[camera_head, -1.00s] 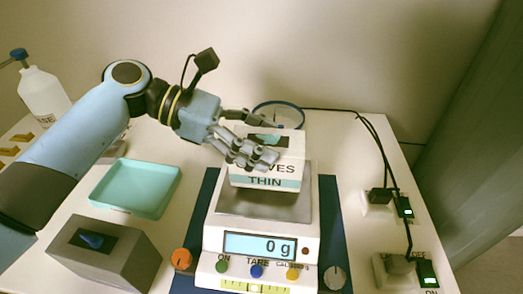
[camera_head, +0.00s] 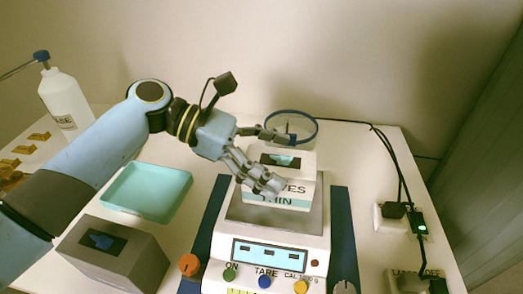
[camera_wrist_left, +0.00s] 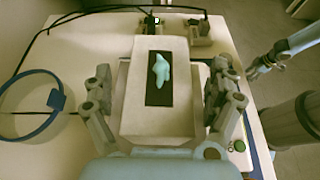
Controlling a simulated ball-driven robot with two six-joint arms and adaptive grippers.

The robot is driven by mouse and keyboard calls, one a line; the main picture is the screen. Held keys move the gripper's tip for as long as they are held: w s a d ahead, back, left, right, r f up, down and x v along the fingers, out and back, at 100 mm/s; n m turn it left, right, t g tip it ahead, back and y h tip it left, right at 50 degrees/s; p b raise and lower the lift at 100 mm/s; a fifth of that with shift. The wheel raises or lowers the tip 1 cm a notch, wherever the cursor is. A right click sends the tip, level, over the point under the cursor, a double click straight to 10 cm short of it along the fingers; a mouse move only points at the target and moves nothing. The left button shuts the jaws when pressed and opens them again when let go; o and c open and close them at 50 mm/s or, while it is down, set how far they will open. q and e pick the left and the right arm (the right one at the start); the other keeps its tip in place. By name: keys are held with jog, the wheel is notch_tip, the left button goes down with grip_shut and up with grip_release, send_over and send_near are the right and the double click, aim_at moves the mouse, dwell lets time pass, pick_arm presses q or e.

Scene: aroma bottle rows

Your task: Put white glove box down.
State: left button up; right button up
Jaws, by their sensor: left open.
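The white glove box (camera_head: 308,188), with dark lettering, a teal band and a dark top slot showing pale teal glove material, sits on the metal pan of the scale (camera_head: 318,222). It also shows in the left wrist view (camera_wrist_left: 178,118). My left gripper (camera_head: 272,162) is open, with its fingers on either side of the box; in the left wrist view (camera_wrist_left: 160,100) the fingers stand slightly apart from its sides. The fingers hide part of the box's front. My right gripper (camera_wrist_left: 258,66) is at the right of the left wrist view, away from the box, too small to judge.
A teal tray (camera_head: 147,212) and a grey glove box (camera_head: 120,252) are left of the scale. A white bottle (camera_head: 64,100) stands at the back left. A blue ring-shaped object (camera_head: 303,116) is behind the box. Cables and switched sockets (camera_head: 392,215) are on the right.

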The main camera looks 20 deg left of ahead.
pick_arm(q)
jog(key=v, duration=1.2)
jog(key=shift+p, duration=0.3)
jog(key=shift+s+f, duration=0.1)
